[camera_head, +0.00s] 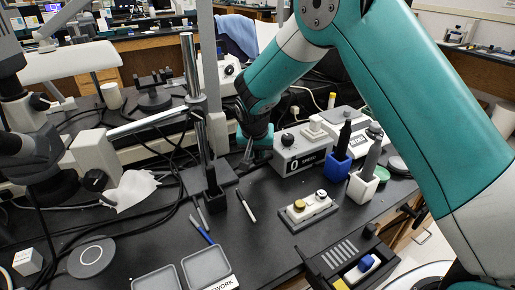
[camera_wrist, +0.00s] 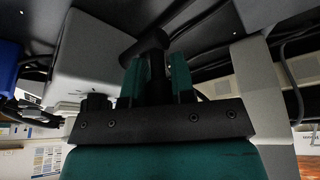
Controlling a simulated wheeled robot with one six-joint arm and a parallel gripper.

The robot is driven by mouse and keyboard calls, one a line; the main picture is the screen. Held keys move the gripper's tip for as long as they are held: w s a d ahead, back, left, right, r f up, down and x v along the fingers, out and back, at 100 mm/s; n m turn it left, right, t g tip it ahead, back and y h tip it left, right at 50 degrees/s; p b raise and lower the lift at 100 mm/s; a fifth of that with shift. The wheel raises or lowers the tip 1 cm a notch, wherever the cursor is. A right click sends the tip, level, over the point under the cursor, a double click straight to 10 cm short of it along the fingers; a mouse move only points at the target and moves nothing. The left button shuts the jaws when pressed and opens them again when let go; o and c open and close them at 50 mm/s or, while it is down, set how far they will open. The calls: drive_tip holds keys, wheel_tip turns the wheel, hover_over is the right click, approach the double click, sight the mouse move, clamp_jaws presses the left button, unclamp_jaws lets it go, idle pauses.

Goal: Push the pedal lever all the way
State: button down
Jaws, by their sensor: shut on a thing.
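My gripper (camera_wrist: 155,72) shows from close by in the wrist view, with its two teal fingers shut on a dark piece (camera_wrist: 150,42). This piece has a wide, slanted, rounded end at the fingertips and looks like the pedal lever, but I cannot be sure. In the head view my gripper (camera_head: 248,158) is low over the black bench, just left of the grey speed box (camera_head: 300,150). The arm and fingers hide the held piece there, so how far the lever is pressed cannot be told.
A blue holder (camera_head: 336,168) and a white holder (camera_head: 362,188) stand right of the speed box. A grey block with knobs (camera_head: 308,211) lies in front. A black stand with a post (camera_head: 210,178) and loose cables are close on the left. Two grey trays (camera_head: 207,268) lie near the front.

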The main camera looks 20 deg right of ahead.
drive_tip(key=g+p, duration=0.1)
drive_tip(key=p, duration=0.1)
drive_tip(key=w+g+p, duration=0.1)
drive_tip(key=p, duration=0.1)
drive_tip(key=shift+a+r+g, duration=0.1)
drive_tip(key=shift+r+g, duration=0.05)
drive_tip(key=shift+g, duration=0.15)
drive_tip(key=shift+w+a+f+n+g+h+p, duration=0.15)
drive_tip(key=shift+w+f+g+h+p, duration=0.15)
drive_tip(key=shift+g+p, duration=0.6)
drive_tip(key=shift+w+d+f+n+g+h+p, duration=0.15)
drive_tip(key=shift+f+g+h+p, duration=0.2)
drive_tip(key=shift+g+p, duration=0.55)
drive_tip(key=shift+a+g, duration=0.1)
drive_tip(key=shift+g, duration=0.3)
drive_tip(key=c, duration=1)
unclamp_jaws()
drive_tip(key=shift+o, duration=0.2)
wheel_tip(320, 180, up, 20)
drive_tip(key=p, duration=1.2)
drive_tip(key=shift+p, duration=0.3)
